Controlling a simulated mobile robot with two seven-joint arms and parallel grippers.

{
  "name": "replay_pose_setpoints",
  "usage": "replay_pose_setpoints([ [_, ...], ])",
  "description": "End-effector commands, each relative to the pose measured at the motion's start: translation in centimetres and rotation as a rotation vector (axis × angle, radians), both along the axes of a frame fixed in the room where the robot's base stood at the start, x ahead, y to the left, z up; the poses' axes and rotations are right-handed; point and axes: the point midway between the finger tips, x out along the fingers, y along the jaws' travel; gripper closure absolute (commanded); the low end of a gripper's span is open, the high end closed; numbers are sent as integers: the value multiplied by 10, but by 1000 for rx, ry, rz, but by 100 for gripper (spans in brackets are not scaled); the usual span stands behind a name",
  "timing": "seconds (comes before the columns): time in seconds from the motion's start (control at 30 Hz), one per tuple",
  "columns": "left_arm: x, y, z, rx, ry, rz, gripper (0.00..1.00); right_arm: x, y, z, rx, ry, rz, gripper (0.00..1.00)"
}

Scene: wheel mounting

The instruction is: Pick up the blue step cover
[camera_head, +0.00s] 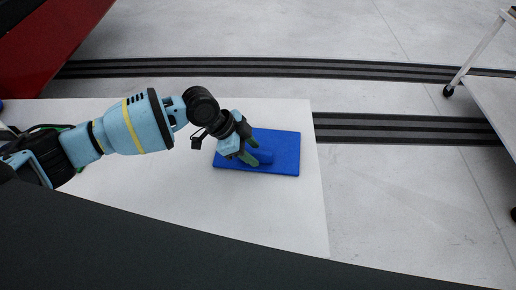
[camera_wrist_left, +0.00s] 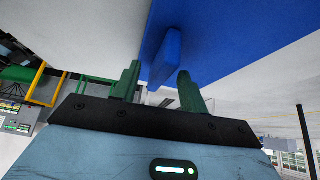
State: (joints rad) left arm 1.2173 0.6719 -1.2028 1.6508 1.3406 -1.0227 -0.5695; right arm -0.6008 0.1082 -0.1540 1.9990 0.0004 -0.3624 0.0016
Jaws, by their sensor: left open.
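The blue step cover (camera_head: 285,143) is a flat blue rectangular plate with a raised bar-shaped handle. It lies on a white table top in the head view, near the table's right edge. My left gripper (camera_head: 251,158) is right at the handle, its green fingers pointing to it. In the left wrist view the blue cover (camera_wrist_left: 225,35) fills the upper right, and the handle (camera_wrist_left: 165,60) shows between the two open fingers of the gripper (camera_wrist_left: 158,85). I cannot tell whether the fingers touch the handle. My right gripper is not in view.
The white table (camera_head: 200,210) is bare around the cover. Dark rail strips (camera_head: 400,128) run across the floor behind and to the right. A white wheeled cart (camera_head: 490,95) stands at the far right, and a red body (camera_head: 50,40) is at the upper left.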

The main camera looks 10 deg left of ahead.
Motion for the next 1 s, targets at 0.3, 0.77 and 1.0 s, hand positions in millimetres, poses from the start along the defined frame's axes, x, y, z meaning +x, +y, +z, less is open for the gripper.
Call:
replay_pose_setpoints([
  [0.3,2,-10,-17,1,-1,1,57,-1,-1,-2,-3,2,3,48],
  [0.77,2,-10,-17,0,-1,1,100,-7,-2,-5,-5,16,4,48],
  [1.0,2,-10,-16,-1,-2,1,100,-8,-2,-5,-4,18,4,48],
])
